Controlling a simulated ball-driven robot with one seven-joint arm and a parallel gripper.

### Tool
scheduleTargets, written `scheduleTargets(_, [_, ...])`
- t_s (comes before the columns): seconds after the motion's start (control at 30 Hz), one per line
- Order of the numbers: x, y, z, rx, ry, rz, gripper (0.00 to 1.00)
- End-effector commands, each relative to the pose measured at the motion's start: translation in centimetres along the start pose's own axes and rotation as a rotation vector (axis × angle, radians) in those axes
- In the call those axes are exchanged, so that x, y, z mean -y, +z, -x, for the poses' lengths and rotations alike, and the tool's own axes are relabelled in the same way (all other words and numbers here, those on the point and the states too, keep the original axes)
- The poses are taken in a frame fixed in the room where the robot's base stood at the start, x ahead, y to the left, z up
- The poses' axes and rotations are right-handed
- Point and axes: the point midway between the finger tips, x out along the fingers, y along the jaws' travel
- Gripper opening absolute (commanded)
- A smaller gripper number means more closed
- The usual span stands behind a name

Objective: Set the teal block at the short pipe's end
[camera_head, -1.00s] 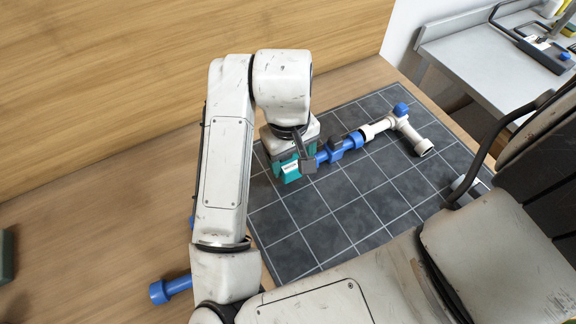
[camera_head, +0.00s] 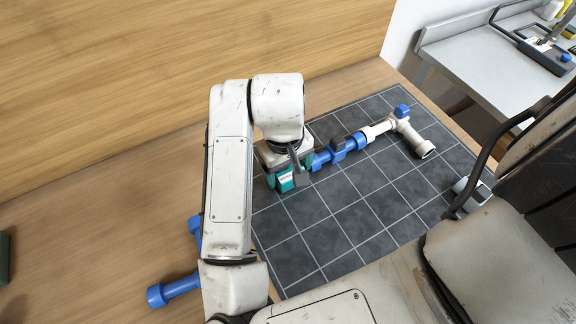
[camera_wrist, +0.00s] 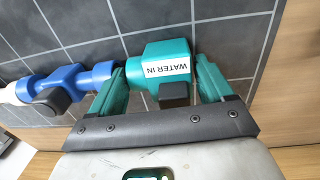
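The teal block (camera_wrist: 165,62), with a white "WATER IN" label and a dark square knob, sits between the two teal fingers of my gripper (camera_wrist: 165,82) in the wrist view. The fingers bear on its left and right sides. In the head view the block (camera_head: 287,180) shows below my gripper, partly hidden by it, at the left end of the pipe run. The blue pipe (camera_wrist: 60,88) with a dark knob lies in line with the block, just left of the left finger. It also shows in the head view (camera_head: 339,152).
A white pipe (camera_head: 378,130) and a white elbow (camera_head: 411,138) with a blue cap continue the run across the dark gridded mat (camera_head: 340,225). Another blue pipe piece (camera_head: 172,289) lies on the wood at lower left. A grey bench (camera_head: 480,62) stands at upper right.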

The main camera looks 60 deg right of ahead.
Motion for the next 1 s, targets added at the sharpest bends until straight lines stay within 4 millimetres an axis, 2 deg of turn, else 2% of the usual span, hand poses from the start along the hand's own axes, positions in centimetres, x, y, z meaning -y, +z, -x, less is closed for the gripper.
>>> scheduleTargets(0.13, [0.0, 0.0, 0.1, 0.0, 0.001, -0.001, 0.81])
scheduleTargets(0.27, [-0.1, -0.1, 1.1, -0.002, 0.0, -0.001, 0.81])
scheduleTargets(0.7, [0.0, 0.0, 9.7, -0.002, -0.004, -0.003, 0.81])
scheduleTargets(0.83, [0.0, 0.0, 11.3, -0.001, -0.003, -0.002, 0.81])
scheduleTargets(1.0, [0.0, 0.0, 12.2, -0.001, -0.001, 0.0, 0.81])
